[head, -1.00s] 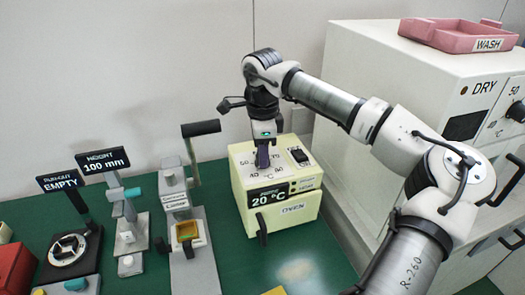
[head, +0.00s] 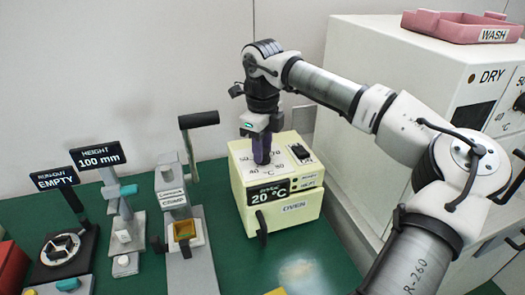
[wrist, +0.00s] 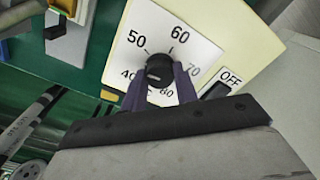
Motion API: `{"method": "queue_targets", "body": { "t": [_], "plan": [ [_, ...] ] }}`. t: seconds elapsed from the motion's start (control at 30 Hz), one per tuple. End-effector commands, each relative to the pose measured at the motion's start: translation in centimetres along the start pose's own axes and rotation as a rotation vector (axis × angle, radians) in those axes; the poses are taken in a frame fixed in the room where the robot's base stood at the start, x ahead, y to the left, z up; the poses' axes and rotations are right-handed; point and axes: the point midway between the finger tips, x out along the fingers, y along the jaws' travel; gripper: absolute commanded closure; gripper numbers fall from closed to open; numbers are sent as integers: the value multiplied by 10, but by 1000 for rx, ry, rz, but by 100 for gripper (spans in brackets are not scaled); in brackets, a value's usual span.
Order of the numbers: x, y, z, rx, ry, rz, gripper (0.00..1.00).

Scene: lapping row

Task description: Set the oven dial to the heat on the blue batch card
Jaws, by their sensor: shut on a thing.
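The oven (head: 240,195) is a cream box on the green bench, its display (head: 267,193) reading 20 °C. On its top is a white scale plate (wrist: 128,62) marked from 40 to 80, with a black round dial (wrist: 159,69) in the middle. My gripper (head: 262,158) points down at the dial; in the wrist view its purple fingers (wrist: 161,82) are shut on the dial from both sides. I cannot make out which number the dial points to. I see no blue batch card in these views.
Left of the oven stand a crimp press (head: 183,212) with a raised lever, a height gauge (head: 124,225) showing 100 mm and a run-out gauge (head: 63,246) showing EMPTY. A large DRY cabinet (head: 400,60) with a pink WASH tray (head: 457,30) stands at right.

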Motion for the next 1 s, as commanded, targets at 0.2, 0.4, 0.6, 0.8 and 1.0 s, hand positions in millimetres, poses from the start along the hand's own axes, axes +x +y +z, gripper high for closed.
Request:
{"method": "queue_targets", "body": {
  "t": [0.2,0.4,0.6,0.8,1.0],
  "plan": [
    [1,0,0,200,1,-2,93],
    [1,0,0,355,1,-2,93],
    [0,0,0,467,1,-1,93],
    [0,0,0,531,1,-1,93],
    [0,0,0,554,1,0,93]
  ]
}}
